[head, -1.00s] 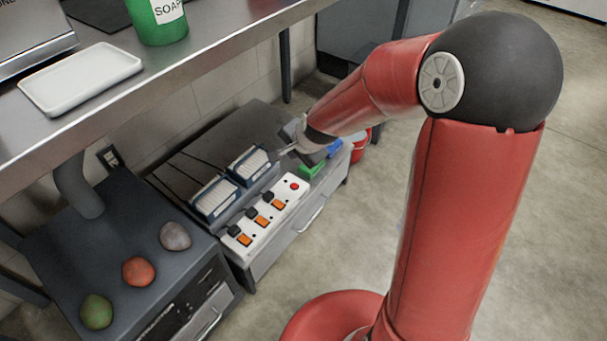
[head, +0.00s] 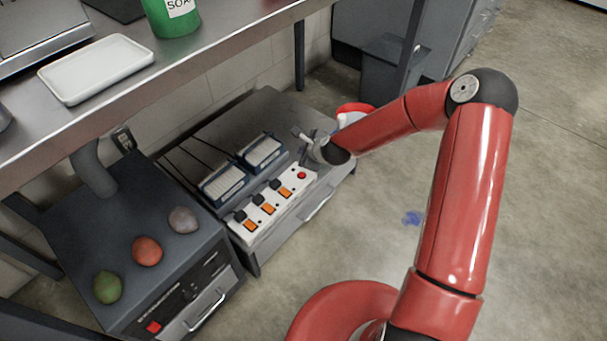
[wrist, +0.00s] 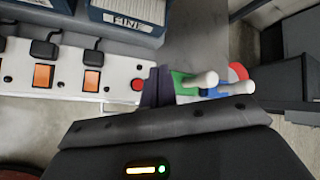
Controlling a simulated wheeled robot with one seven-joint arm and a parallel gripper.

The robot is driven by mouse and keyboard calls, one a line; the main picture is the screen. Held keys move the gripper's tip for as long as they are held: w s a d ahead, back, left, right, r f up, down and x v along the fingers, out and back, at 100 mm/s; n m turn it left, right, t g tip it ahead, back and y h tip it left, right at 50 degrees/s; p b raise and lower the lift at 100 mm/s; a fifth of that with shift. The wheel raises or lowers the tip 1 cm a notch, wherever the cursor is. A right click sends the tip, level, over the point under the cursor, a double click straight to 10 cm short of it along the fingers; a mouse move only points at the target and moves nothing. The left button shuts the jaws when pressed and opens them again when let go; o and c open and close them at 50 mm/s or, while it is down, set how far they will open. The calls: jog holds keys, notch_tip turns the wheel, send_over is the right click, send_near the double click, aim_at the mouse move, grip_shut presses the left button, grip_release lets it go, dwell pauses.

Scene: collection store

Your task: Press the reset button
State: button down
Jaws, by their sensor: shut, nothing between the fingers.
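A round red button (head: 301,175) sits at the right end of a white power strip (head: 256,226) on a low grey cabinet. The button also shows in the wrist view (wrist: 137,85), left of the gripper's fingers and uncovered. My gripper (head: 302,136) is shut and empty, just above and behind the button end of the strip in the head view. No label on the button is readable.
Orange switches with black plugs (wrist: 45,76) line the strip. Two dark boxes (head: 222,185) stand behind it. A grey machine (head: 190,250) at left carries several stones and a red square (head: 152,328). A steel counter (head: 190,75) overhangs at upper left. Open floor lies right.

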aim_at(304, 177)
jog(key=shift+f, duration=0.15)
notch_tip(304, 177, down, 8)
jog(key=b, duration=0.6)
jog(key=shift+f, duration=0.25)
dwell(1.7)
jog(key=shift+f+b, duration=0.4)
jog(key=shift+b, duration=0.2)
jog(key=shift+f+b, duration=0.4)
dwell(0.3)
dwell(0.4)
jog(key=shift+r+p, duration=0.45)
jog(key=shift+r, duration=0.35)
